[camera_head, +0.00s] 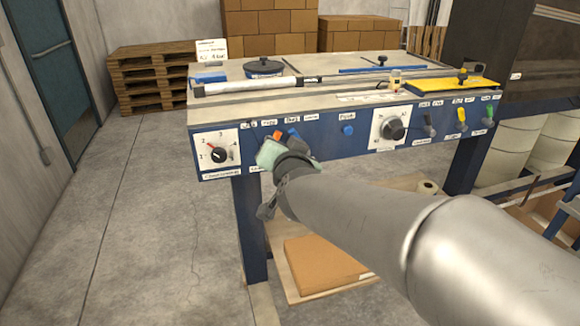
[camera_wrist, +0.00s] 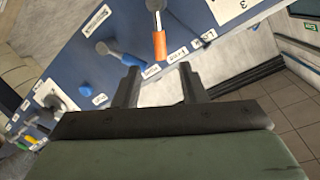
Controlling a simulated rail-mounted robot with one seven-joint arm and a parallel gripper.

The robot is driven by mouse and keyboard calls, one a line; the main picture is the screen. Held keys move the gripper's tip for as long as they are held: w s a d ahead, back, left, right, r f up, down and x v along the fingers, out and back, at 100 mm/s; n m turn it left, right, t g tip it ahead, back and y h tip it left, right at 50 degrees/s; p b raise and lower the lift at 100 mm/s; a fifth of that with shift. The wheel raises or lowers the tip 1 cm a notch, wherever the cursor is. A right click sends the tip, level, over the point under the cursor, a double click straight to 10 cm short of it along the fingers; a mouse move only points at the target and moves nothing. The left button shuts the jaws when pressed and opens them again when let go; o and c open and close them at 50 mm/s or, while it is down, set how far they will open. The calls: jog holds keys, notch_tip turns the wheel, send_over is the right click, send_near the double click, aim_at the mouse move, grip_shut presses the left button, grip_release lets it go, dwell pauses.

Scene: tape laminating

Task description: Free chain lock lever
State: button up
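The blue front panel (camera_head: 330,131) of the machine table carries several levers; their labels are too small to read, so I cannot tell which is the chain lock lever. An orange-ended lever (camera_wrist: 159,42) hangs from the panel in the wrist view, just ahead of the gap between my fingertips. A blue lever (camera_wrist: 126,58) sits to its left, near the left fingertip. My gripper (camera_wrist: 159,68) is open, with nothing seen between its fingers. In the head view, my gripper (camera_head: 270,154) is at the panel's left part, partly hiding the orange lever (camera_head: 277,136) and blue lever (camera_head: 294,134).
A numbered dial (camera_head: 219,154) is left of my gripper. A blue button (camera_head: 348,130), a large knob (camera_head: 394,129) and grey, yellow (camera_head: 462,116) and green levers are to the right. A cardboard box (camera_head: 322,264) lies below. The floor at left is clear.

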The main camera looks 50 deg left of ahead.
jog(key=v, duration=1)
jog(key=shift+d, duration=0.1)
jog(key=w+d+f+m+g+h+p, duration=0.15)
jog(key=w+d+f+h, duration=0.35)
jog(key=d, duration=0.8)
jog(key=w+d+f+h+p, duration=0.35)
jog(key=w+d, duration=0.25)
jog(key=d, duration=0.7)
jog(key=s+d+f+m+g+h+p, duration=0.1)
jog(key=s+d+f+g, duration=0.1)
jog(key=d, duration=0.6)
jog(key=s+d+f+m+g+h, duration=0.1)
jog(key=s+d+g+h, duration=0.1)
jog(key=s+d, duration=0.3)
jog(key=s+d+f+m+g+h+p, duration=0.1)
jog(key=s+d, duration=0.3)
jog(key=d, duration=0.8)
jog(key=shift+s+d+f+m+g+h+p, duration=0.25)
jog(key=shift+f+m+g+h+p, duration=0.15)
jog(key=shift+f+g, duration=0.35)
jog(key=shift+f, duration=0.1)
